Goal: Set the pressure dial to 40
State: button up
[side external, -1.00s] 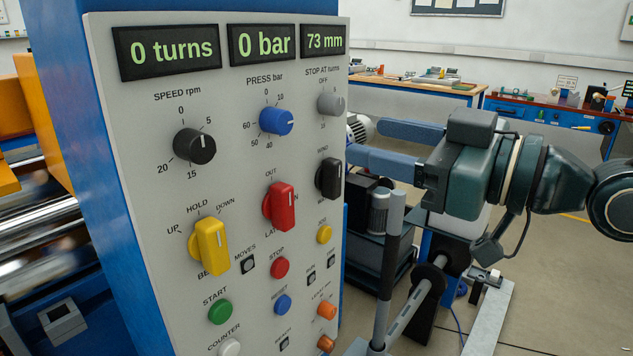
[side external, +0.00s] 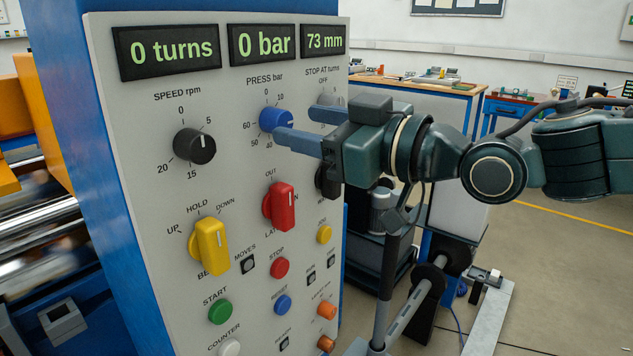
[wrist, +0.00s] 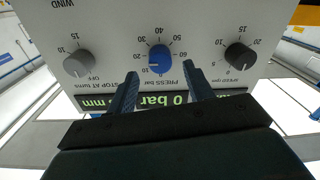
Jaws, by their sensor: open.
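The pressure dial is a round blue knob (side external: 274,120) under the PRESS bar label on the grey panel. In the wrist view, where the panel appears upside down, the blue knob (wrist: 160,56) lies between and beyond my fingers. Its exact pointer setting is hard to tell. The pressure display (side external: 261,45) reads 0 bar. My gripper (side external: 295,124) is open in front of the knob, its two blue fingers apart and pointing at the panel. The lower finger partly overlaps the knob's lower edge in the side view. No contact is clear.
The black speed knob (side external: 195,146) is to the left, and the grey stop-at knob (wrist: 77,64) is on the other side, partly hidden by a finger in the side view. A red switch (side external: 280,206) and a yellow switch (side external: 210,245) stick out below. Black switch (side external: 327,181) is partly covered.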

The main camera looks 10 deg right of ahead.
aim_at(286, 122)
jog(key=shift+x, duration=1.85)
jog(key=c, duration=1)
